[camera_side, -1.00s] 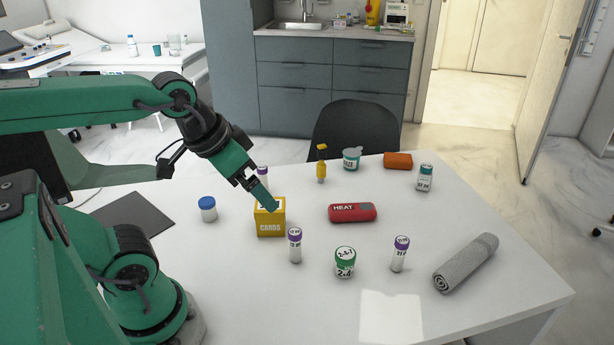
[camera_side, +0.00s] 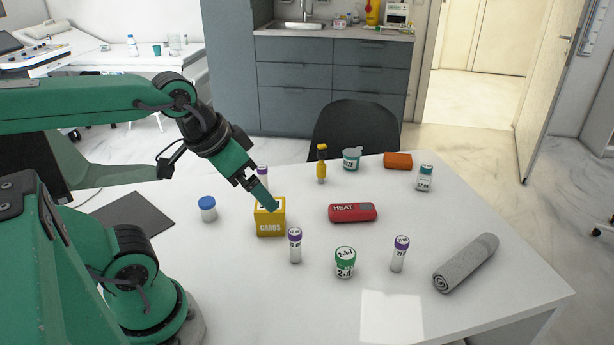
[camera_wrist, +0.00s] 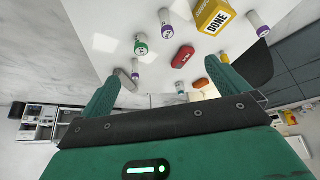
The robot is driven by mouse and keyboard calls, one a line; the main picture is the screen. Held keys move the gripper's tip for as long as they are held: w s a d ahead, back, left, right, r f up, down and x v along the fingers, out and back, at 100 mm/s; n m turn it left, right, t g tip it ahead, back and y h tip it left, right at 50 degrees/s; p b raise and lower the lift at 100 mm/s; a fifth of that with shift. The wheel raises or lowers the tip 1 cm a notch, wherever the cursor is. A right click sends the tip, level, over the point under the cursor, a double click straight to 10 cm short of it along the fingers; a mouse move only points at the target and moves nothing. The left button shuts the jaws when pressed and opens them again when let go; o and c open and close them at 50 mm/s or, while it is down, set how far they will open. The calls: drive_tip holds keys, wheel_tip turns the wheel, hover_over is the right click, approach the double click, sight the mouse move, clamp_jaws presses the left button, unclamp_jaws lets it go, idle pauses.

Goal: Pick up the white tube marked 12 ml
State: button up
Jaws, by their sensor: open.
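Three white tubes with purple caps stand upright on the table. One tube (camera_side: 295,247) is in front of the yellow box, and it also shows in the wrist view (camera_wrist: 165,18). Another tube (camera_side: 399,256) stands at front right, left of the grey roll, also in the wrist view (camera_wrist: 135,67). The third tube (camera_side: 262,183) is partly hidden behind the box and my gripper, also in the wrist view (camera_wrist: 256,18). Their marks are too small to read surely, so I cannot tell which says 12 ml. My gripper (camera_side: 264,195) is open and empty, above the box.
The yellow card box (camera_side: 270,223) is just below my gripper. A green-capped jar (camera_side: 345,264) stands between two tubes. A red heat pack (camera_side: 352,212), blue-capped jar (camera_side: 208,209), grey roll (camera_side: 466,263), yellow tool (camera_side: 321,165) and orange block (camera_side: 398,160) are spread around. The front right corner is clear.

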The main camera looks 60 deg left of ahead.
drive_tip(key=c, duration=1)
drive_tip(key=shift+w, duration=0.1)
drive_tip(key=shift+c, duration=0.2)
drive_tip(key=n+g, duration=0.3)
approach(297, 232)
drive_tip(key=f, duration=0.2)
drive_tip(key=w+f+n+g, duration=0.1)
drive_tip(key=f, duration=0.1)
drive_tip(key=w+f+n+g, duration=0.1)
drive_tip(key=shift+f, duration=0.4)
drive_tip(key=shift+w+f+n+g, duration=0.15)
drive_tip(key=shift+f+n+g, duration=0.15)
drive_tip(key=shift+f, duration=1.7)
